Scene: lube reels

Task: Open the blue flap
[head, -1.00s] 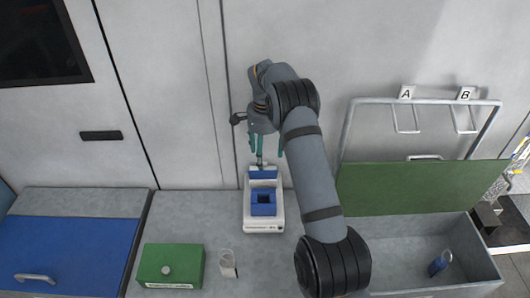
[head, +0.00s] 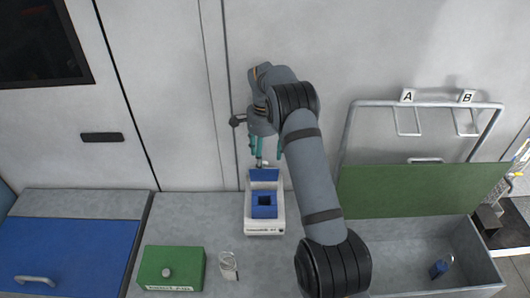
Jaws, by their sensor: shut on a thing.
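The large blue flap (head: 70,254) lies flat and closed at the lower left in the head view, with a grey handle (head: 35,279) near its front edge. My gripper (head: 265,156) hangs fingers down, well to the right of this flap, just above the back of a white device (head: 264,228). The device has a blue upright back panel (head: 265,174) and a blue block with a dark square opening (head: 264,207). My gripper is shut on a small pale thing at its fingertips, mostly hidden by the fingers and too small to identify.
A green box with a knob (head: 172,269) and a clear container (head: 228,266) stand between the blue flap and the device.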

